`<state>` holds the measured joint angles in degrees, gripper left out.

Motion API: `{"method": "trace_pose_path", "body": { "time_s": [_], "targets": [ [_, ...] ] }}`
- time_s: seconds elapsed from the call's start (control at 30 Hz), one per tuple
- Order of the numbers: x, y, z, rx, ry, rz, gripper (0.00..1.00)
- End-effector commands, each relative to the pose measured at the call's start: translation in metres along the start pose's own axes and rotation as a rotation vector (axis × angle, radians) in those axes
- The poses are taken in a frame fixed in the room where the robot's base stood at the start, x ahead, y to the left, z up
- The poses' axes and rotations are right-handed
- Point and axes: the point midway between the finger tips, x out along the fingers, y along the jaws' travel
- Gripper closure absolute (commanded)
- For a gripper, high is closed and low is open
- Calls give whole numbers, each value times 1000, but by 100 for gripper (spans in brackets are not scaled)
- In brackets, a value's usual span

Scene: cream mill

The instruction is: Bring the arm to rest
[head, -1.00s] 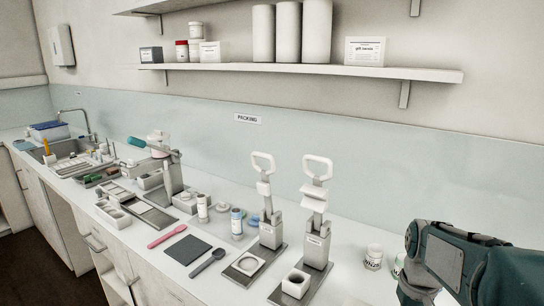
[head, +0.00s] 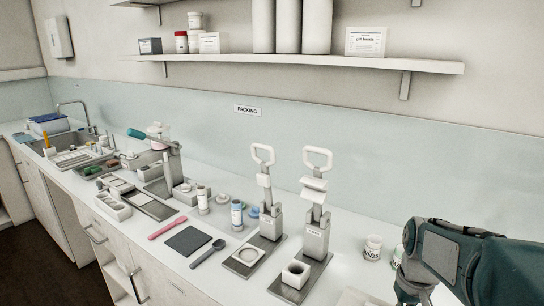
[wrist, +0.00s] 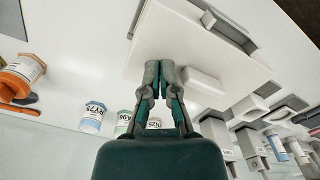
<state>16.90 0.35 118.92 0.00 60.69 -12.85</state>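My gripper (wrist: 160,72) shows in the wrist view with its two dark fingers drawn together at the tips. I see nothing between them. A wide white slab (wrist: 150,58) lies beyond the fingertips, and a small white block (wrist: 203,82) is just right of them; I cannot tell whether the fingers touch either. In the head view my teal arm (head: 460,262) is folded at the lower right, above the counter's near end. The fingertips are out of that view.
Two presses with white loop handles (head: 264,195) (head: 315,205) stand on the white counter. Small labelled jars (head: 373,248) sit close to my arm. Blue (wrist: 92,117) and orange (wrist: 22,75) jars show in the wrist view. A shelf (head: 300,63) runs above; a sink (head: 65,145) is far left.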

Motion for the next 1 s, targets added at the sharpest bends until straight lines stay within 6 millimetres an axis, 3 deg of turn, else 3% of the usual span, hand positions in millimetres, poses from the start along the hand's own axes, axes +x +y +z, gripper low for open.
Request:
{"method": "trace_pose_path", "body": {
  "time_s": [0.73, 1.0],
  "targets": [
    [10, 0, 0, 0, -1, 0, 100],
    [-4, 0, 0, 0, 1, 0, 100]
  ]
}}
